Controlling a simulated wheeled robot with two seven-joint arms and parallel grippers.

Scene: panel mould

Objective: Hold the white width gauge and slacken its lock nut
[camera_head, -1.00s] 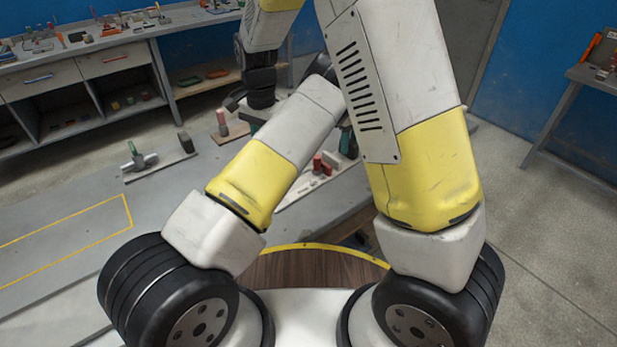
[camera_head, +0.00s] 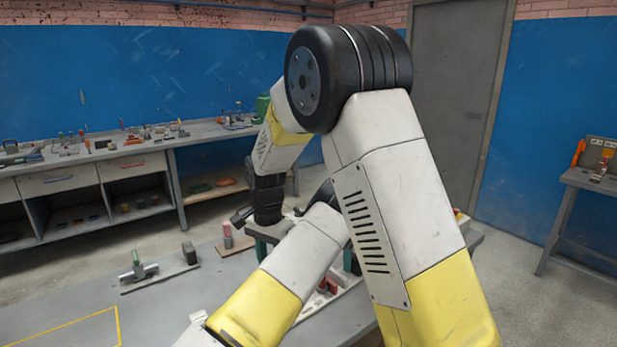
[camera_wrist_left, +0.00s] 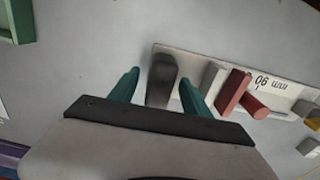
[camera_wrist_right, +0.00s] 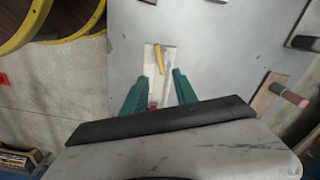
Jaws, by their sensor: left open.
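Part of the gauge shows in the head view (camera_head: 322,303), mostly behind my arms. My left gripper (camera_wrist_left: 160,77) is open, its green fingers either side of the dark block, apart from it. My right gripper (camera_wrist_right: 157,82) is open, its fingers around a white strip with a yellow bar (camera_wrist_right: 158,58); contact is unclear.
A red cylinder on a wooden board (camera_wrist_right: 286,95) lies beside my right gripper. A green-handled tool (camera_head: 137,268) lies on the bench at left. A shelved workbench (camera_head: 60,180) stands behind, and a side table (camera_head: 590,180) at right.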

